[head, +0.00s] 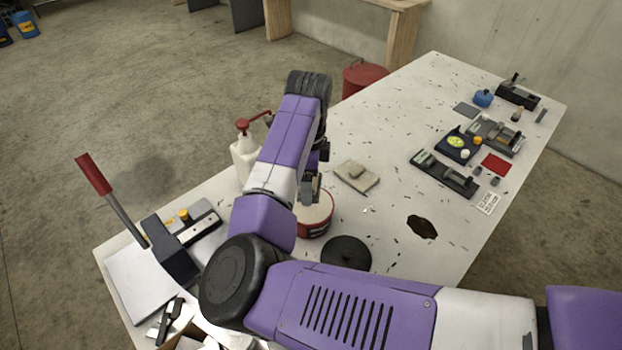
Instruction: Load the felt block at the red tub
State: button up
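The red tub (318,229) stands open on the white table, with pale contents showing at its top. My arm hides its left part. My gripper (312,190) points down just above the tub's rim, largely hidden behind my arm. A small tan-grey shape shows at the fingertips; I cannot tell whether it is a held felt block or part of the fingers. I cannot tell whether the gripper touches the tub's contents. A beige folded pad or cloth (345,177) lies flat behind and right of the tub, with a small lump on it. I cannot identify the felt block for certain.
A round black lid (346,253) lies in front of the tub. A white pump bottle (243,158) stands left of my arm. A red-handled lever tool (168,250) is at the left. Several tools (445,172) lie at the right. A dark hole or stain (421,227) marks the table.

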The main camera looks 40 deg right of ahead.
jog(key=shift+f+b, duration=1.85)
jog(key=shift+f, duration=0.75)
jog(key=shift+f, duration=0.6)
jog(key=shift+r, duration=0.1)
jog(key=shift+r+p, duration=1.8)
jog(key=shift+r, duration=0.6)
jog(key=shift+r+p, duration=0.4)
jog(key=shift+r, duration=0.7)
